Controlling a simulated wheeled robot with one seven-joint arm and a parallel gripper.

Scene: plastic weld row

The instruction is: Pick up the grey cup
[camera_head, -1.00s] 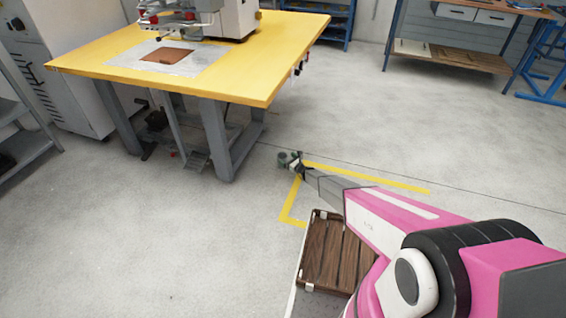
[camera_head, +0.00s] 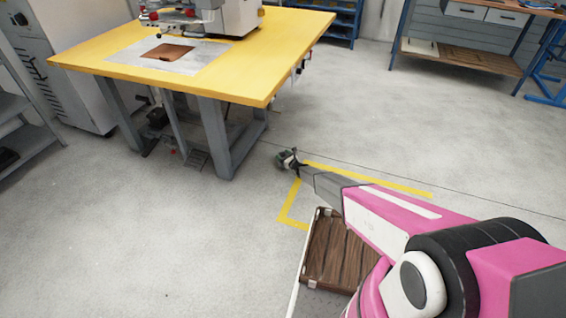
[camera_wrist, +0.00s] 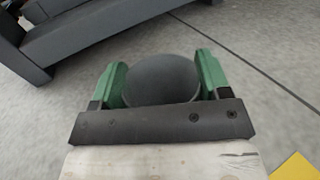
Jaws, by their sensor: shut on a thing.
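The grey cup (camera_wrist: 162,80) shows in the wrist view as a dark grey rounded shape between the two green fingers of my gripper (camera_wrist: 160,78). The fingers are shut on it, one on each side. The dark gripper bar hides its near part. In the head view my gripper (camera_head: 286,157) is small and low, near the floor beside the yellow table's right leg. The cup is too small to make out clearly there. I cannot tell whether it touches the floor.
A yellow-topped table (camera_head: 250,85) with grey legs stands just left of my gripper. Yellow floor tape (camera_head: 370,180) runs beside the arm. A wooden slatted platform (camera_head: 330,250) lies at the lower middle. A workbench (camera_head: 465,60) stands at the back right. The floor at left front is clear.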

